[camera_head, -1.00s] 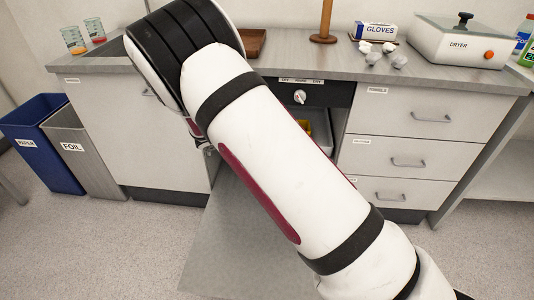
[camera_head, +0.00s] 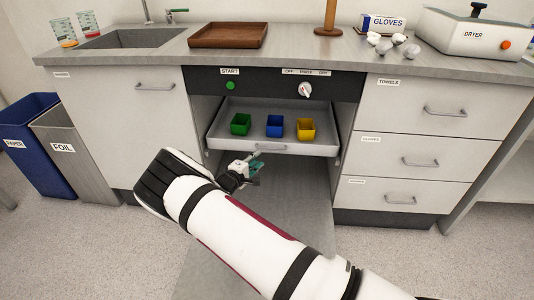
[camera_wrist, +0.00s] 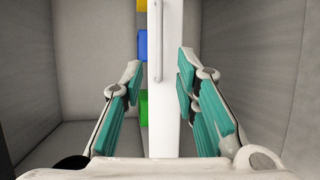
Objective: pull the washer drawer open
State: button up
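The washer drawer (camera_head: 222,139) is a light grey tray in the opening under the black control panel. A green cup (camera_head: 241,124), a blue cup (camera_head: 275,126) and a yellow cup (camera_head: 306,129) stand in it. Its bar handle (camera_head: 270,148) is on the front face. My gripper (camera_head: 256,163) is just below and in front of the handle. In the wrist view, its teal-padded fingers (camera_wrist: 160,75) are spread, one on each side of the white drawer front (camera_wrist: 168,110). The handle (camera_wrist: 158,40) shows between them, ahead and ungripped.
The washer's grey door (camera_head: 290,200) lies folded down below the drawer. The start button (camera_head: 230,86) and dial (camera_head: 305,90) are above. Cabinet drawers (camera_head: 420,155) stand to the right, a sink cabinet (camera_head: 130,120) to the left. Two bins (camera_head: 75,155) are at far left.

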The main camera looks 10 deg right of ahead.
jog(key=b+x, duration=0.2)
jog(key=x, duration=0.6)
jog(key=shift+w+d, duration=0.25)
jog(key=shift+w, duration=0.1)
jog(key=shift+c, duration=0.3)
grip_shut()
